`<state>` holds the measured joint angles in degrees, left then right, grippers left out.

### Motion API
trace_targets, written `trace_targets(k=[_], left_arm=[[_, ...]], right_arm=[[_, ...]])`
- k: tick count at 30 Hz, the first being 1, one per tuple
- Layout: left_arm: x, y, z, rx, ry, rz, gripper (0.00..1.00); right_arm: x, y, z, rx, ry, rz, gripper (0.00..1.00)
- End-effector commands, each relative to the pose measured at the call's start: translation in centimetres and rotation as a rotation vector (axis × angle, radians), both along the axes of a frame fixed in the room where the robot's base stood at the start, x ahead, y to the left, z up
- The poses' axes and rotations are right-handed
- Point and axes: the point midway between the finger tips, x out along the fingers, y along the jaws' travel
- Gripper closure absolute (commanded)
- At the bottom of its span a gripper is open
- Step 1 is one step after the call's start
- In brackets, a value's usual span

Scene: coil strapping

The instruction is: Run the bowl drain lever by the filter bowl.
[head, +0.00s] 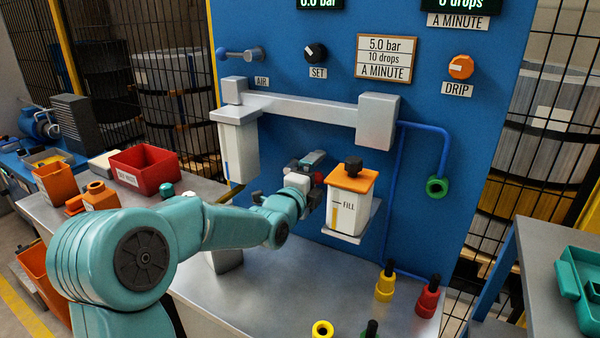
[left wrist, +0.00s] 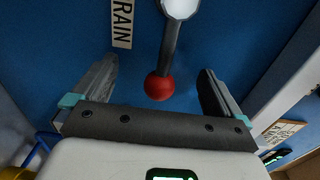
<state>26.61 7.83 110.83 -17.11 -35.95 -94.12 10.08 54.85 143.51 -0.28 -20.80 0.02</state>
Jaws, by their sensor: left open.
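The drain lever (left wrist: 168,50) is a dark rod with a red ball knob (left wrist: 160,88), on the blue panel in the left wrist view. A partly cut-off label reading "RAIN" (left wrist: 122,22) is beside it. My left gripper (head: 313,168) is open; in the left wrist view its fingers stand either side of the lever, apart from it, with the knob between them. In the head view the lever is mostly hidden behind my gripper. The pale filter bowl (head: 238,150) hangs under the left end of the grey pipe block, left of my gripper. My right gripper is not in view.
A white oil bowl (head: 345,212) with an orange lid marked FILL stands on a small shelf just right of my left gripper. The grey pipe (head: 300,110) runs above. Yellow (head: 385,284) and red (head: 428,298) bottles stand on the bench at front right.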

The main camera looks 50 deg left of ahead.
Motion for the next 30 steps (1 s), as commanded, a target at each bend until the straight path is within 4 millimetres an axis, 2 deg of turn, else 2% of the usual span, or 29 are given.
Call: trace_targets(k=[4,5,6,12,19,30], left_arm=[[0.1,0.0,0.0,0.0,0.0,0.0,0.0],[0.1,0.0,0.0,0.0,0.0,0.0,0.06],[0.0,0.0,0.0,0.0,0.0,0.0,0.2],[0.0,0.0,0.0,0.0,0.0,0.0,0.83],[0.0,0.2,0.3,0.001,0.0,0.0,0.82],[-0.5,1.5,2.7,0.001,-0.004,0.007,0.81]], right_arm=[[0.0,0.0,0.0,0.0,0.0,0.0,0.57],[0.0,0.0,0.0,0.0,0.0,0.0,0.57],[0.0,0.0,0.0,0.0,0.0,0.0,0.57],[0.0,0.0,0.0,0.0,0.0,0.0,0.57],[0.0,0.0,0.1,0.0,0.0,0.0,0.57],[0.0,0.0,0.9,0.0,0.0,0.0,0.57]])
